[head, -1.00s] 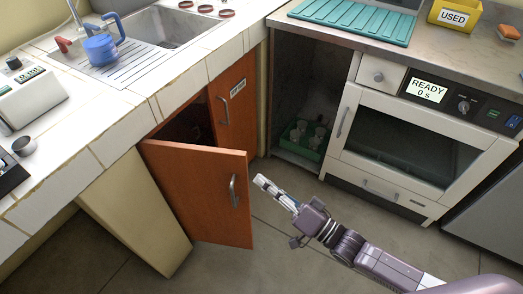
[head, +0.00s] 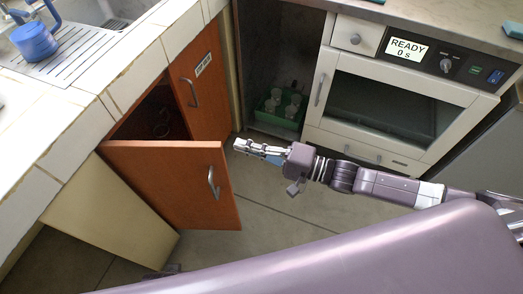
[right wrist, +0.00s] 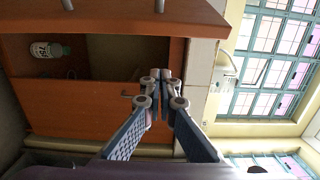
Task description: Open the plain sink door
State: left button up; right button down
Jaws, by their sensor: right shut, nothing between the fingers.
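The plain sink door (head: 165,185) is an orange-brown panel without a label, standing partly open under the tiled counter. Its metal handle (head: 212,183) is near its free edge. The dark cupboard opening (head: 152,118) shows behind it. My right gripper (head: 240,146) is shut and empty, just right of the door's upper free corner, with a small gap seeming to remain. In the right wrist view, the shut fingertips (right wrist: 162,76) point toward the brown panels and cupboard interior. A white labelled bottle (right wrist: 48,50) shows inside. My left gripper is out of view.
A second brown door (head: 200,85) with a label stands closed beside the opening. An open bay with a green crate (head: 278,108) and a white oven-like unit (head: 395,95) are at the right. A beige panel (head: 110,222) is left of the door. Floor is clear around the door.

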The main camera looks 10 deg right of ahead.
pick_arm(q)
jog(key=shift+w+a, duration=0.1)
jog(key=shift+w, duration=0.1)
pick_arm(e)
jog(key=s+a, duration=0.2)
jog(key=a, duration=0.1)
jog(key=shift+s, duration=0.25)
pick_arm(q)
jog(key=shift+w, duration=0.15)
